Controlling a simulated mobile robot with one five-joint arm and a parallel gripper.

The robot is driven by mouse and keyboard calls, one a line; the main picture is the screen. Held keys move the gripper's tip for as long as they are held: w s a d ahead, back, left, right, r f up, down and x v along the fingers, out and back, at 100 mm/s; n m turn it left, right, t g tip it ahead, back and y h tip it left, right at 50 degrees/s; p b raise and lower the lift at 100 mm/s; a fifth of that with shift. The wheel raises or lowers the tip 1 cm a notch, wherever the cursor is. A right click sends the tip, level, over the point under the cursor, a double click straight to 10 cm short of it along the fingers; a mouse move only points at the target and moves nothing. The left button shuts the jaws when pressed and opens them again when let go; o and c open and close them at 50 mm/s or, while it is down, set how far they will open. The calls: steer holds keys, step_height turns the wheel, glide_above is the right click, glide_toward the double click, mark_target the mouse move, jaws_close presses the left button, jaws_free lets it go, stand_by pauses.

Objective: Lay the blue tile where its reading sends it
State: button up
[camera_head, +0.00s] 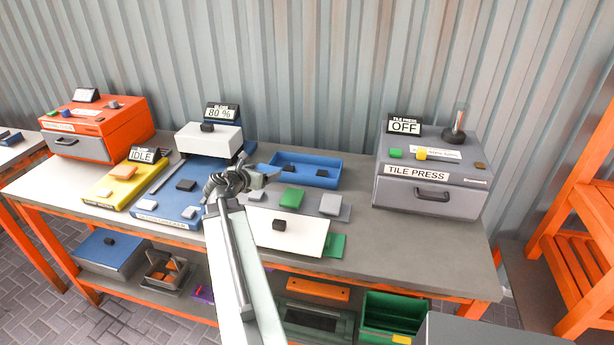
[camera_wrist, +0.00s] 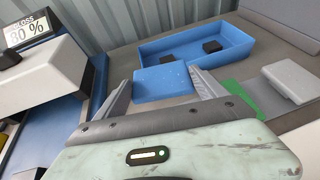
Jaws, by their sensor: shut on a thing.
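My gripper (camera_head: 262,179) is above the middle of the bench, in front of the blue tray. In the wrist view its fingers (camera_wrist: 163,92) are shut on the blue tile (camera_wrist: 165,80), one at each side. In the head view I cannot clearly make out the tile at the fingers. The gloss meter's display (camera_head: 221,113) reads 80 %; its white head (camera_head: 208,138) with a black knob stands over a blue base (camera_head: 180,207). The blue tray (camera_head: 333,180) holds dark pieces; it also shows in the wrist view (camera_wrist: 235,62).
A white lid (camera_head: 308,238) with a black knob lies in front, by a green piece (camera_head: 335,246). The tile press (camera_head: 432,190) reads OFF. An orange machine (camera_head: 110,122) and yellow IDLE station (camera_head: 112,190) stand left.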

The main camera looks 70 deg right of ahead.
steer(key=w, duration=0.1)
steer(key=w+n+t, duration=0.1)
steer(key=w, duration=0.1)
steer(key=w+t, duration=0.1)
steer(key=shift+w+a+f+n, duration=0.35)
steer(key=shift+w+a+n, duration=0.05)
steer(key=b, duration=0.2)
glide_above(287, 168)
steer(key=a, duration=0.3)
steer(key=shift+s+d+f, duration=0.1)
steer(key=shift+s+f, duration=0.05)
steer(key=shift+f, duration=0.55)
steer(key=f+b, duration=0.3)
steer(key=f, duration=0.1)
steer(key=shift+s+d+b, duration=0.15)
steer(key=shift+d+b, duration=0.15)
steer(key=shift+b, duration=0.1)
steer(key=shift+r, duration=0.25)
steer(key=shift+s+a+f, duration=0.1)
steer(key=shift+a+f, duration=0.1)
steer(key=shift+f, duration=0.15)
